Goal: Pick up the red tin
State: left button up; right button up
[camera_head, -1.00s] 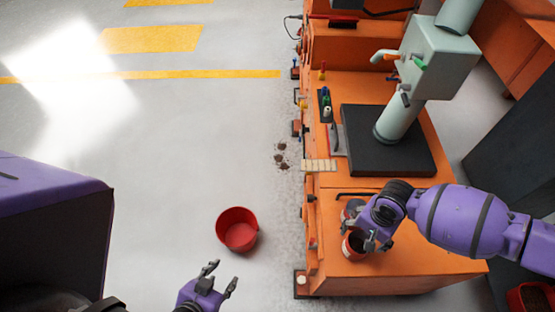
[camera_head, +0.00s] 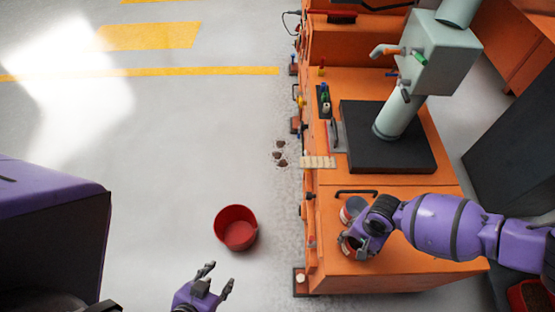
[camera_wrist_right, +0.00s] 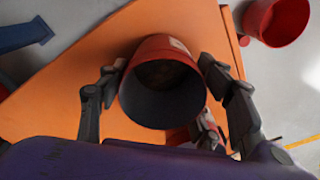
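The red tin (camera_wrist_right: 163,85) stands on the orange machine top, its dark open mouth facing the right wrist camera. In the head view the tin is mostly hidden by my right gripper (camera_head: 352,250). My right gripper's fingers (camera_wrist_right: 160,72) lie on either side of the tin, close to its wall. They look open around it; I cannot tell whether they touch. A second tin (camera_head: 351,208) stands just behind, near the black handle. My left gripper (camera_head: 218,280) is open and empty at the bottom, left of the machine.
A red bucket (camera_head: 236,228) stands on the floor left of the orange machine (camera_head: 410,265); the wrist view shows it top right (camera_wrist_right: 275,18). A grey-green column (camera_head: 400,115) on a black plate rises behind my right arm. The grey floor at left is mostly clear.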

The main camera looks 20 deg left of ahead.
jog(key=c, duration=1.1)
